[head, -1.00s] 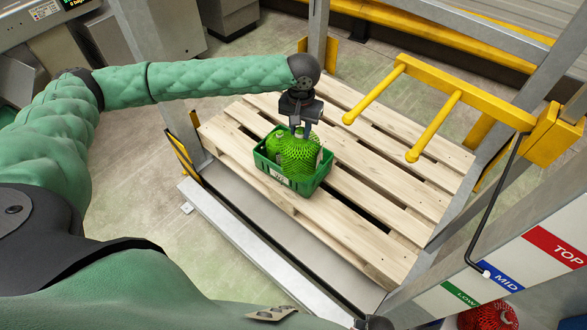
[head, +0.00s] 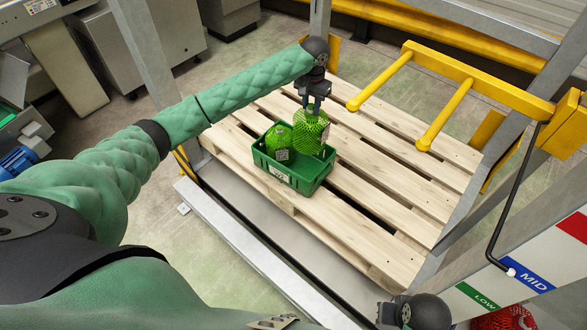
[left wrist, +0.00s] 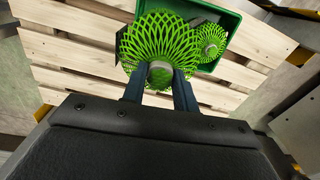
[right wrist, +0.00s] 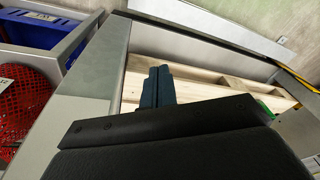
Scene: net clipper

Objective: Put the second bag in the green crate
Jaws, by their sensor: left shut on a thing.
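The green crate (head: 300,180) stands on the wooden pallet. One green net bag (head: 279,146) sits in its left part; it also shows in the left wrist view (left wrist: 210,43). My left gripper (head: 314,101) is shut on the neck of a second green net bag (head: 311,133), which hangs upright at the crate's back right side. In the left wrist view this bag (left wrist: 150,35) overlaps the crate's edge. Its bottom is partly hidden, so I cannot tell if it touches the crate. My right gripper (right wrist: 157,86) is shut and empty, away from the crate.
The pallet (head: 390,200) has free boards right of the crate. A yellow two-pronged bar (head: 450,115) sticks out to the right of the held bag. Grey posts frame the pallet. A red net bag (head: 505,318) lies low at the right, beside a TOP/MID/LOW panel (head: 545,262).

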